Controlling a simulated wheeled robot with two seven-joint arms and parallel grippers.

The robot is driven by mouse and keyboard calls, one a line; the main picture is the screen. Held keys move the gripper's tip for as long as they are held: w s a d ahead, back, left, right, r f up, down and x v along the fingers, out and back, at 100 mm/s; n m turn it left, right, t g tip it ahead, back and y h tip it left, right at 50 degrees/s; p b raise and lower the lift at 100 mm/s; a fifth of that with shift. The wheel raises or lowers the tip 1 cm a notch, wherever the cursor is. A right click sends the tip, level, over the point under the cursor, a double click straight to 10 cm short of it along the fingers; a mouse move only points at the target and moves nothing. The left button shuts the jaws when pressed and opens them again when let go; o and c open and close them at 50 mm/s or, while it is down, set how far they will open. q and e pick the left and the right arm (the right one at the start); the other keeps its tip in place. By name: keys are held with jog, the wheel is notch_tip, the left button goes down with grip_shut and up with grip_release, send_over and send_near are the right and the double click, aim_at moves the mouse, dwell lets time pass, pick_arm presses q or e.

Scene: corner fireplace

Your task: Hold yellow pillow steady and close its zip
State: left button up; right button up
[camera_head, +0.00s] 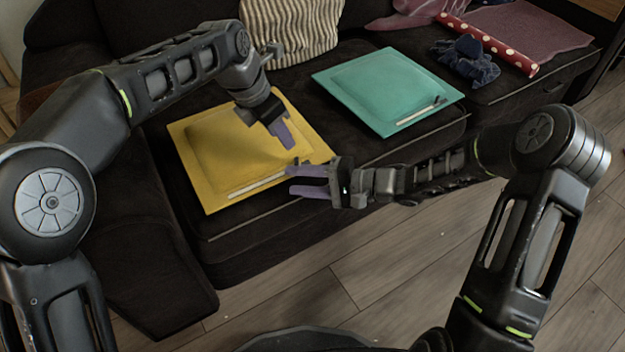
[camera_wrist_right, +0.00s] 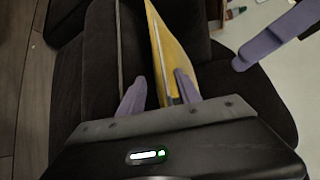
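The yellow pillow (camera_head: 205,150) lies flat on the dark sofa. A pale zip strip (camera_head: 255,186) runs along its near edge, with a small pull at the right end by my right gripper. My left gripper (camera_head: 288,138) points down over the pillow's right part; its purple fingers overlap in view, so their gap and any contact are unclear. My right gripper (camera_head: 303,180) comes from the right, fingers apart at the pillow's near right corner. In the right wrist view, the pillow's edge (camera_wrist_right: 168,45) shows between or just beyond the open fingers (camera_wrist_right: 160,95). A left finger (camera_wrist_right: 275,38) shows at upper right.
A teal pillow (camera_head: 375,85) with its own zip strip lies to the right on the sofa (camera_head: 235,240). A striped cushion (camera_head: 295,28) stands behind. A dark blue cloth (camera_head: 466,62) and a red dotted roll (camera_head: 490,45) lie at far right. Bare wood floor (camera_head: 310,300) is in front.

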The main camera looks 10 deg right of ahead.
aim_at(283, 180)
jog(key=shift+x, duration=1.9)
jog(key=shift+c, duration=0.6)
grip_shut()
